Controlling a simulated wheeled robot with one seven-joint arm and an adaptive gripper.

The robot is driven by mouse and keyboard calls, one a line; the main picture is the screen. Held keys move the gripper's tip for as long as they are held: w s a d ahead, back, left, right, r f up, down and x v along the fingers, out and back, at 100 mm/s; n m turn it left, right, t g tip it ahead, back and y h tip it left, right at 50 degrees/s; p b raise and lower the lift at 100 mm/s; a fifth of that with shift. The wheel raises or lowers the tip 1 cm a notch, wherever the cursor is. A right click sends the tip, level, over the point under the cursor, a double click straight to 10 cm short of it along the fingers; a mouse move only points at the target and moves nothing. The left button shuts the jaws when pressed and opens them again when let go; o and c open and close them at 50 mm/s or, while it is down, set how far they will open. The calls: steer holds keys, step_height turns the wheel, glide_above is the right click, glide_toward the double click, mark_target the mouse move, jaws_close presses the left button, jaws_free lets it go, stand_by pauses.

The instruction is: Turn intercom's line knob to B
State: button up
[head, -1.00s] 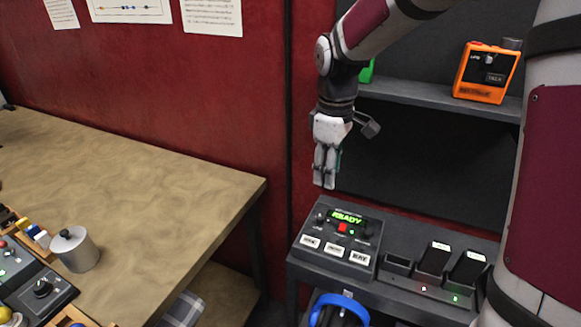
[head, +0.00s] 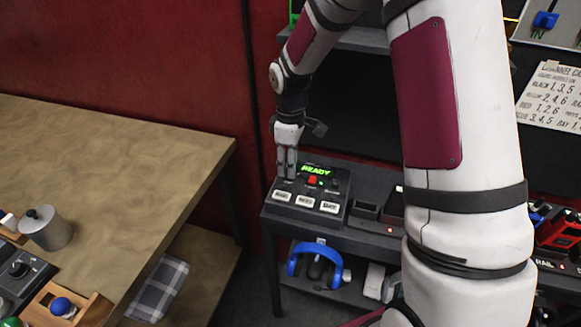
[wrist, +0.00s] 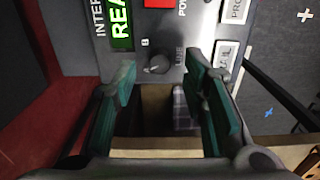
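The intercom (head: 308,186) is a dark panel on the bench, with a green READY display and three white buttons. In the wrist view its READY display (wrist: 119,22) and red power button (wrist: 158,3) show at the top. The line knob (wrist: 158,62) is a small dark round knob beside the word LINE. Its pointer direction is hard to read. My gripper (wrist: 161,76) is open, its teal-padded fingers spread on either side of the knob, with no clear contact. In the head view my gripper (head: 287,165) points down at the intercom's left side and hides the knob.
Charging slots (head: 366,211) sit right of the intercom. Blue headphones (head: 318,264) are on the shelf below. A wooden table (head: 110,150) stands to the left, with a gap before the bench. A grey shelf (head: 355,40) runs above, behind my arm.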

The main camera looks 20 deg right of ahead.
steer(key=shift+f, duration=1.2)
jaws_close()
steer(key=shift+m, duration=0.3)
steer(key=m, duration=0.5)
steer(key=shift+b, duration=0.3)
steer(key=m, duration=0.6)
steer(key=shift+m, duration=0.3)
